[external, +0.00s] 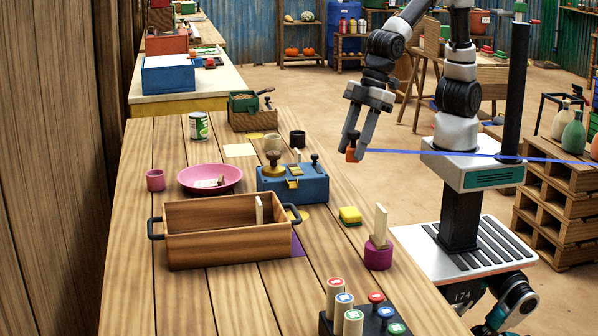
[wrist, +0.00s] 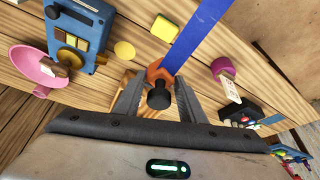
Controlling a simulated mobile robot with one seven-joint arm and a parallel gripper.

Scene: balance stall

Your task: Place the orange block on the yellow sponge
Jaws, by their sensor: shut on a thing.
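My gripper (external: 354,150) is raised above the right side of the wooden table, with its fingers pointing down. It is shut on the orange block (external: 351,157), which has a dark knob on it. In the wrist view the orange block (wrist: 156,72) sits between the fingertips of my gripper (wrist: 160,82), with the black knob towards the camera. The yellow sponge (external: 350,213) lies on the table near its right edge, with a green underside, below and apart from the block. It also shows in the wrist view (wrist: 165,29), beyond the fingertips. Its visible top is bare.
A blue device (external: 293,187) and a wooden crate (external: 228,249) stand left of the sponge. A magenta cup (external: 378,256) holding an upright pale piece stands close to its right. A pink bowl (external: 210,178) is farther left. A thin blue strip (external: 450,154) runs right from my gripper.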

